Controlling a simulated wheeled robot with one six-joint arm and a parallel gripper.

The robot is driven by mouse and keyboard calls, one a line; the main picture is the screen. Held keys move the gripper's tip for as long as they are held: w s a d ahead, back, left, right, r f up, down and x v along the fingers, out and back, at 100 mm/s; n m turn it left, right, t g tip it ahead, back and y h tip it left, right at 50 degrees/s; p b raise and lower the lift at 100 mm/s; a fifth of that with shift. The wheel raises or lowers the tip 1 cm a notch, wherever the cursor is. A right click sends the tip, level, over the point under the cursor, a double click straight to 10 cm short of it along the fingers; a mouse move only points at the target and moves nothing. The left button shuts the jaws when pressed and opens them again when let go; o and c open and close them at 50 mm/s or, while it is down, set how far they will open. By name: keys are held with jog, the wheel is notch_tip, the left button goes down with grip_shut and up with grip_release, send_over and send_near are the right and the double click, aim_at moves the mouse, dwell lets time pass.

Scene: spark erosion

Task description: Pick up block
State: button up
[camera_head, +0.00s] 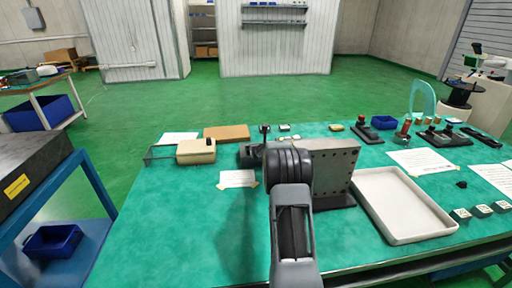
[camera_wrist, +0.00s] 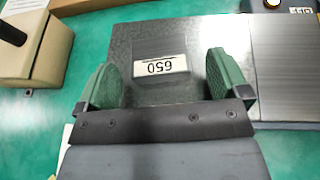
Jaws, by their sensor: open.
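A dark grey block (camera_wrist: 185,38) with a flat speckled top lies under my gripper in the wrist view. It carries a white label (camera_wrist: 160,66) with digits, seen upside down. My gripper (camera_wrist: 162,75) is open, with one green fingertip on each side of the label and nothing held between them. I cannot tell how far the fingertips are above the block or whether they touch it. In the head view my own arm hides most of the gripper, and only a grey part of the block (camera_head: 248,158) shows left of the arm.
A steel angle plate (camera_head: 335,170) with holes stands close on the right; a pale steel surface (camera_wrist: 285,65) shows there. A cream box (camera_head: 196,151) with a dark knob stands on the left. A white tray (camera_head: 403,207) lies further right. The green table's front left (camera_head: 190,235) is clear.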

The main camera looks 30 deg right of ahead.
jog(key=shift+w+d+f, duration=0.2)
jog(key=shift+w+f, duration=0.05)
jog(key=shift+w, duration=0.4)
jog(key=shift+c, duration=0.4)
jog(key=c, duration=1.2)
jog(key=shift+r, duration=0.1)
jog(key=shift+c, duration=0.9)
